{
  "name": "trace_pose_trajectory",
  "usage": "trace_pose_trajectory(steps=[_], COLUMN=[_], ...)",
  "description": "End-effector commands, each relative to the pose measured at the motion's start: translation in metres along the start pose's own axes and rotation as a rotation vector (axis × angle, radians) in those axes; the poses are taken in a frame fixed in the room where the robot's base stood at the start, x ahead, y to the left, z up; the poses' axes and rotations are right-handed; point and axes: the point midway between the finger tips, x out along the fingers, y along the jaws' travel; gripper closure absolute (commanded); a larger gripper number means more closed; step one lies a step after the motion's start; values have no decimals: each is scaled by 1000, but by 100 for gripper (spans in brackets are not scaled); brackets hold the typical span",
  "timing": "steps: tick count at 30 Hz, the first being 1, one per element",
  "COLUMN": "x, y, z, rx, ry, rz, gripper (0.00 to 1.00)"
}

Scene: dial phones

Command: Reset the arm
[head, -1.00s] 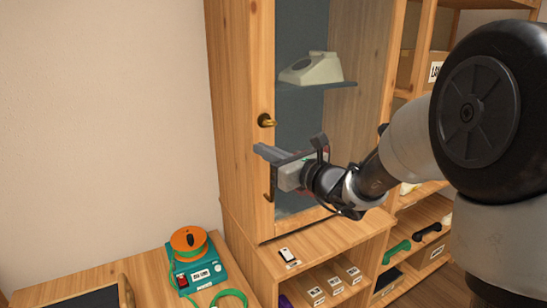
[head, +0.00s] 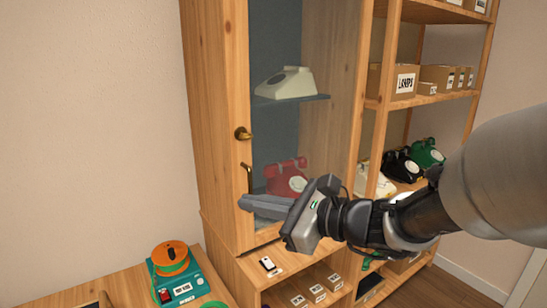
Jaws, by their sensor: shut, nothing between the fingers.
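My gripper (head: 268,204) is in the head view, in front of the lower part of the tall glass-door cabinet (head: 228,85). It is shut, with its fingers pointing left and nothing held. The fingertips show just below the dark hooked handle (head: 249,178) of the door; I cannot tell whether they touch it. My arm comes in from the right edge. It covers part of the cabinet's lower section and the shelves beside it.
Inside the cabinet are a cream phone (head: 285,83) on a shelf and a red phone (head: 286,177). The right shelving holds a black phone (head: 400,166), a green phone (head: 427,153) and boxes (head: 395,82). A green device with an orange spool (head: 172,258) stands at lower left.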

Motion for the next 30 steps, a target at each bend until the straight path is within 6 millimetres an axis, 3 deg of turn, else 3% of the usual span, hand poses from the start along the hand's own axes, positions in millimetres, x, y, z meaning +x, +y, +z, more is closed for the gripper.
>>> trace_pose_trajectory(steps=[1,3,6,9,15,23,25,30], x=[-7,-21,-50,-88,-158,-230,-237,-244], y=[27,63,101,121,116,80,69,57], z=[5,-1,-19,-42,-74,-80,-55,-16], rx=[-142,-351,-658,-959,-1430,-1849,-1863,-1857], ry=[45,125,241,364,582,833,841,839], rz=[86,216,395,564,832,1099,1118,1117], gripper=[100,100,100,100,100,100,100,100])
